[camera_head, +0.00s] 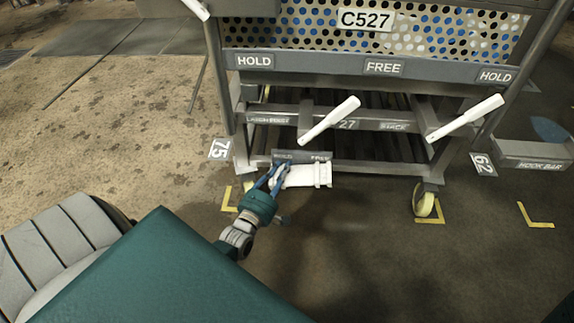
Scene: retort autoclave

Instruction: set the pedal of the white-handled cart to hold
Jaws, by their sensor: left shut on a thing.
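The cart (372,65) has a perforated side and a C527 plate. White-handled levers stick out from its frame, a middle lever (329,120) and a right lever (465,118). Low on the cart's front is a white pedal (308,176), under a small grey plate (302,156) marked HOLD on the left and FREE on the right. My left gripper (277,177) is at the pedal's left end, its blue fingers shut on it. The fingers hide that end, and I cannot tell clearly which setting the pedal is at. My right gripper is out of view.
A grey rail (383,68) above the levers reads HOLD, FREE, HOLD. Yellow-rimmed wheels (424,200) and yellow floor marks (536,216) lie below. A hook bar stand (533,153) is at the right. The floor at the left is open.

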